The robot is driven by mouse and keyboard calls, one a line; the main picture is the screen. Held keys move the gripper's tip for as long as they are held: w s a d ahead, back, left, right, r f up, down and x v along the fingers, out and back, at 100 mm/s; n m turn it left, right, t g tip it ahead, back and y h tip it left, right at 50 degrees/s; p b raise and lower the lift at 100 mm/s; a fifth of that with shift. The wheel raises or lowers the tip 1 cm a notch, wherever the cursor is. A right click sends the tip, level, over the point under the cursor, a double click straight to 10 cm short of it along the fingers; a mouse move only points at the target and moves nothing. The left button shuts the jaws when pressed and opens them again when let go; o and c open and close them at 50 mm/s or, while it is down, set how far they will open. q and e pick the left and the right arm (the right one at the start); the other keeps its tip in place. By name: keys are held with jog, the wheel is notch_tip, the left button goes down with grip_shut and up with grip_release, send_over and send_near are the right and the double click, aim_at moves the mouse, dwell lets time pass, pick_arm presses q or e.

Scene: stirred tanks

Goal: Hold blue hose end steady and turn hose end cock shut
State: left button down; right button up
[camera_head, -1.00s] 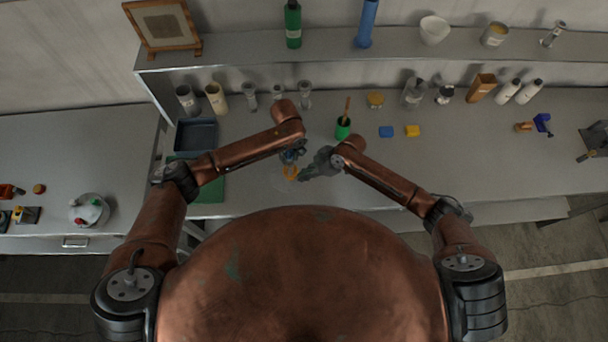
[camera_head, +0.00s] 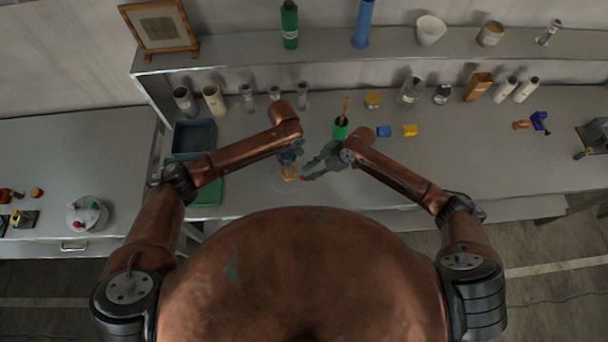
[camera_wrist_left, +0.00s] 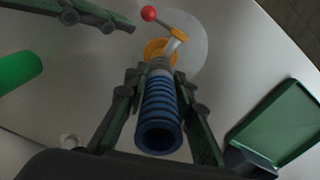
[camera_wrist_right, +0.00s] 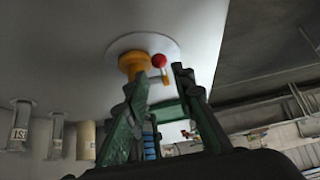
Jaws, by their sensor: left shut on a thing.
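The blue hose end (camera_wrist_left: 158,125) is held between the fingers of my left gripper (camera_head: 289,157), which is shut on it. A yellow cock (camera_wrist_left: 157,50) sits at its far end, above a pale round disc (camera_wrist_left: 196,40). The cock's lever ends in a red ball (camera_wrist_left: 149,13), which also shows in the head view (camera_head: 302,178), pointing right. My right gripper (camera_wrist_right: 160,75) is open, its fingertips close to the red ball. One of its fingers shows left of the ball in the left wrist view. Whether it touches the lever cannot be told.
Bottles and glassware line the back. The right bench surface is mostly clear.

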jog(key=v, duration=0.7)
jog(key=shift+r, duration=0.1)
dwell(0.6)
pick_arm(q)
jog(key=c, duration=1.5)
grip_release()
jog(key=shift+c, duration=0.2)
jog(key=shift+r, duration=0.15)
notch_tip(320, 180, up, 12)
jog(key=shift+f, duration=0.15)
pick_arm(e)
jog(key=shift+s, duration=0.1)
